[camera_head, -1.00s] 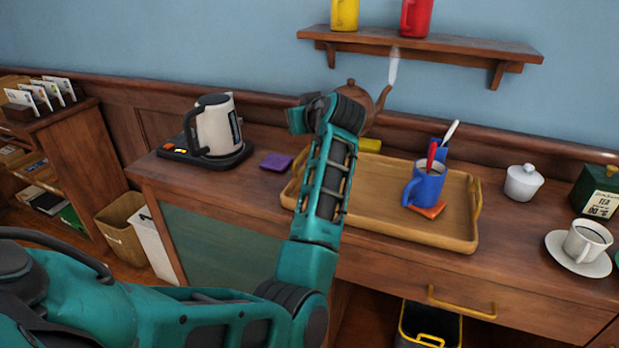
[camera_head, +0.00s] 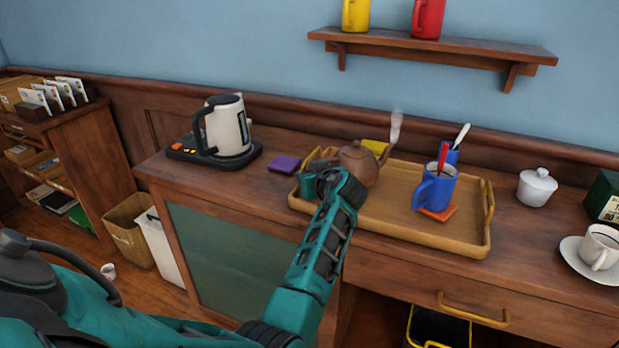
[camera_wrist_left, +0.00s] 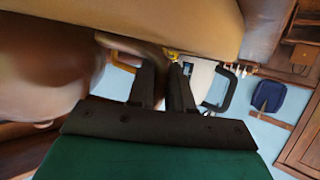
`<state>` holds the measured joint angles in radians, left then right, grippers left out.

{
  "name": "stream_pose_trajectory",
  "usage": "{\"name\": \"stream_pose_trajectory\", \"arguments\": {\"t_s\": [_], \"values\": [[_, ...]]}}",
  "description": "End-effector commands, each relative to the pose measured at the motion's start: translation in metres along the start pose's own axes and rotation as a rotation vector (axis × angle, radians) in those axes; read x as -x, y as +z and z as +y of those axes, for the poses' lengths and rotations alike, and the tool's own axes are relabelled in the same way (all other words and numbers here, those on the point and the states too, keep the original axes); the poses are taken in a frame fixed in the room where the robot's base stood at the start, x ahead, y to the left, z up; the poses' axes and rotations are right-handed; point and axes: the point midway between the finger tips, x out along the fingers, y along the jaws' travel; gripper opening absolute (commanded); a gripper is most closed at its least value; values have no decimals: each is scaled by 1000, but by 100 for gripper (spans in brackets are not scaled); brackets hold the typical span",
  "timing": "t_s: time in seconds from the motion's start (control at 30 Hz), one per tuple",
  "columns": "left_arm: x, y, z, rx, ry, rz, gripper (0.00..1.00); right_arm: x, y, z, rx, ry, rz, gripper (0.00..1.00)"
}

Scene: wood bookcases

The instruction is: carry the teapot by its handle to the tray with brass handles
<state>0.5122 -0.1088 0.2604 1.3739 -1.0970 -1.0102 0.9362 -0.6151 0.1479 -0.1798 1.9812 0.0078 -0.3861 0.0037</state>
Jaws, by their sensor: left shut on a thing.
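The brown teapot (camera_head: 358,166) is over the left part of the wooden tray with brass handles (camera_head: 415,239), upright, with steam at its spout. It also shows in the left wrist view (camera_wrist_left: 45,65). My left gripper (camera_head: 322,166) is shut on the teapot's handle, on the pot's left side; its fingers show in the left wrist view (camera_wrist_left: 165,80). The handle is mostly hidden by the gripper in the head view. I cannot tell whether the pot's base touches the tray. My right gripper is not in view.
A blue mug (camera_head: 436,188) with a red spoon stands on an orange coaster (camera_head: 438,213) in the tray's right half. Behind are another blue container (camera_head: 450,153) and a yellow item (camera_head: 375,146). A purple pad (camera_head: 284,163) and white kettle (camera_head: 228,127) are left.

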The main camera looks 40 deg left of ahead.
Motion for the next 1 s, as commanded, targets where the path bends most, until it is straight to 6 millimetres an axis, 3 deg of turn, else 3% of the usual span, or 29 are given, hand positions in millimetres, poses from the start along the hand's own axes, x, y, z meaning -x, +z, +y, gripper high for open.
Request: {"name": "stream_pose_trajectory", "arguments": {"t_s": [0.23,0.27,0.5,1.0], "values": [[0,-3,1,6,3,6,0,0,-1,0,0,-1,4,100],[0,1,0,0,0,0,21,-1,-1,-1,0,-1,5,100],[0,0,0,0,0,0,44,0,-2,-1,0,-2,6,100],[0,-4,-1,0,1,0,45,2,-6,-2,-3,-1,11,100]]}}
